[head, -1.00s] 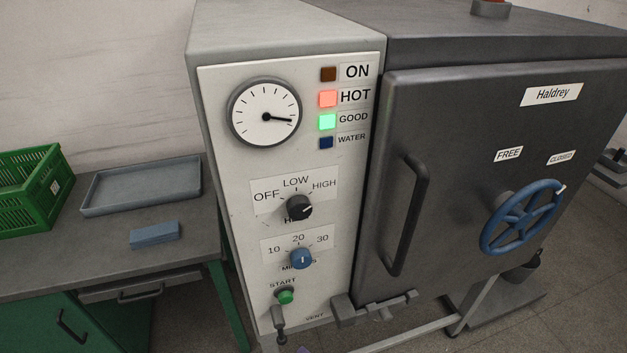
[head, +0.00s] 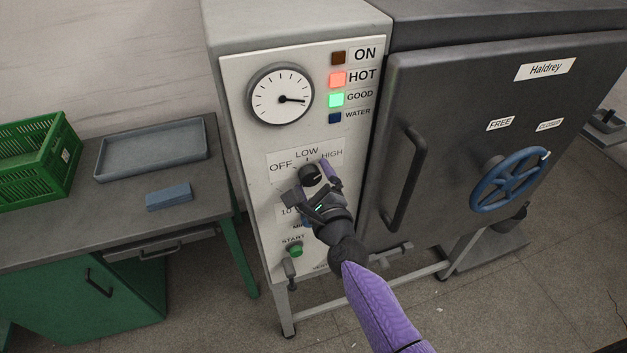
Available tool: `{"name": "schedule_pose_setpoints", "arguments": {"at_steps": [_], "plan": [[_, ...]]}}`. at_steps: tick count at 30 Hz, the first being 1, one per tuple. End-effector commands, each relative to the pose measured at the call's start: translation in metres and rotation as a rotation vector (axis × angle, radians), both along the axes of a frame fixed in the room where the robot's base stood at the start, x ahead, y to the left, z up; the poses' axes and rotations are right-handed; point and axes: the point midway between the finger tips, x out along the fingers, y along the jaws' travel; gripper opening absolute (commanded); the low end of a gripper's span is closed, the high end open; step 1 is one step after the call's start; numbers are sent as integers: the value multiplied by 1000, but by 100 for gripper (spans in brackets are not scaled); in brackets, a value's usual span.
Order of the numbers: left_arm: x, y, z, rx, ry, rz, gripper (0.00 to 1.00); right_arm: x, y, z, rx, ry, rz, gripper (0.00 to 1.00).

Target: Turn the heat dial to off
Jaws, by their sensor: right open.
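The black heat dial (head: 310,173) is on the pale control panel, below the OFF, LOW and HIGH labels (head: 306,155). My right gripper (head: 308,181) is open at the dial, one finger to its lower left and the other to its right near HIGH. I cannot tell whether the fingers touch the dial. The gripper hides the dial's lower part and its name label, and the pointer's setting is not clear here. My left gripper is out of view.
Below, the blue minutes dial (head: 307,222) is mostly hidden by my gripper. The green start button (head: 295,251) and a lever (head: 289,268) are lower. The door handle (head: 405,180) juts out to the right. A bench (head: 120,215) stands left.

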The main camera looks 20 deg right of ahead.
Motion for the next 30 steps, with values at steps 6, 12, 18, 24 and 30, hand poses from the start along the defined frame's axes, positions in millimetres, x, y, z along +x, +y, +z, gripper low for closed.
{"name": "schedule_pose_setpoints", "arguments": {"at_steps": [6,12,18,24,30], "plan": [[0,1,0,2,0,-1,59,0,0,0,0,0,0,85],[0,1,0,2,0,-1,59,0,0,0,-1,0,0,43],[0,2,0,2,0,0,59,0,0,0,-1,1,1,1],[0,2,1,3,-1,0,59,0,0,0,-16,0,1,1],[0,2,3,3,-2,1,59,0,0,1,-99,-3,1,1]]}}
